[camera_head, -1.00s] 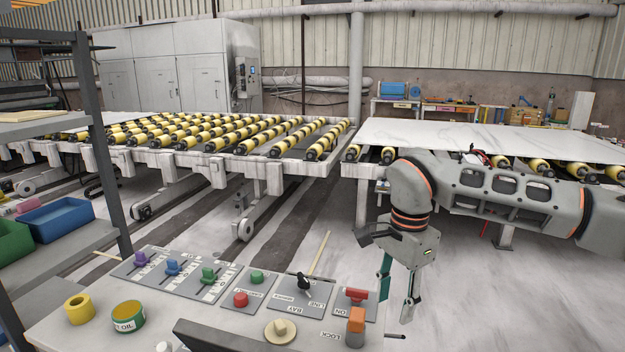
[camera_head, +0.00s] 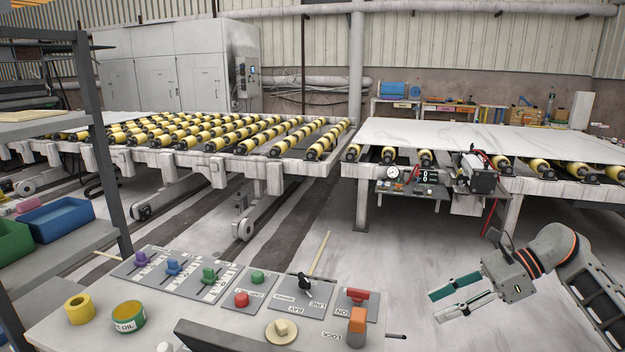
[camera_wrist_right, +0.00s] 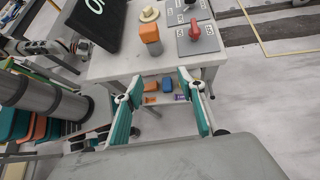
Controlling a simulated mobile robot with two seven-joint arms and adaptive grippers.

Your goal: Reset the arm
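My right gripper (camera_head: 462,297) is at the lower right in the head view, to the right of the control table (camera_head: 60,335), over the floor. Its two teal-padded fingers are spread apart and point left, with nothing between them. In the right wrist view the open fingers (camera_wrist_right: 160,100) also show, with the table's edge beyond their tips. The right arm (camera_head: 590,275) is bent at the right edge. My left gripper does not show in the head view.
The table carries a red switch (camera_head: 357,295), an orange block-shaped knob (camera_head: 357,320), a black selector (camera_head: 304,283) and several coloured levers. A marble slab (camera_head: 460,138) lies on the right roller conveyor. A gauge and pump (camera_head: 478,172) hang at its front. Open floor lies between.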

